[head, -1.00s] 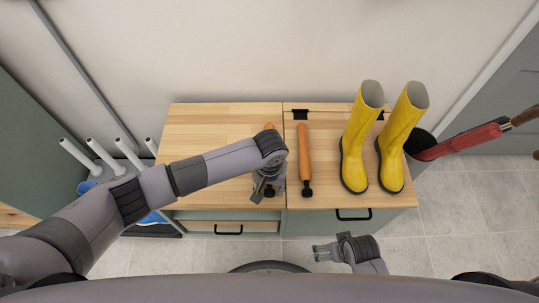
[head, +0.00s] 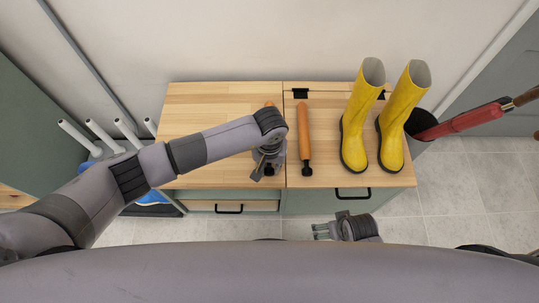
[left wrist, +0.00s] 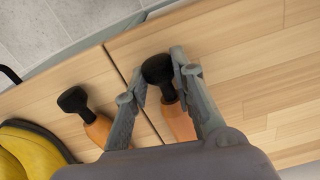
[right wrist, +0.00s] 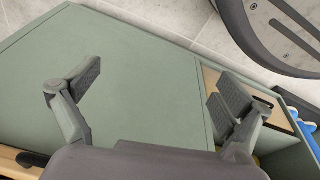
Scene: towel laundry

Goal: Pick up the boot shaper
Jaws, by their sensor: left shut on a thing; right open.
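Two orange boot shapers with black knobs lie side by side on the wooden cabinet top. My left gripper (head: 262,168) is shut on the left boot shaper (left wrist: 180,122), with one finger on either side near the black knob. In the head view my left arm hides most of that shaper, and only its orange end (head: 268,104) and part of the knob show. The other boot shaper (head: 304,135) lies just to the right, untouched. My right gripper (head: 321,231) is open and empty in front of the cabinet, and its spread fingers show in the right wrist view (right wrist: 155,85).
A pair of yellow boots (head: 358,118) stands on the right of the cabinet top (head: 205,110). A dark bin (head: 421,124) with a red item (head: 470,118) is beside the cabinet. Pale-handled tools (head: 103,134) stand at the left. The cabinet top's left part is clear.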

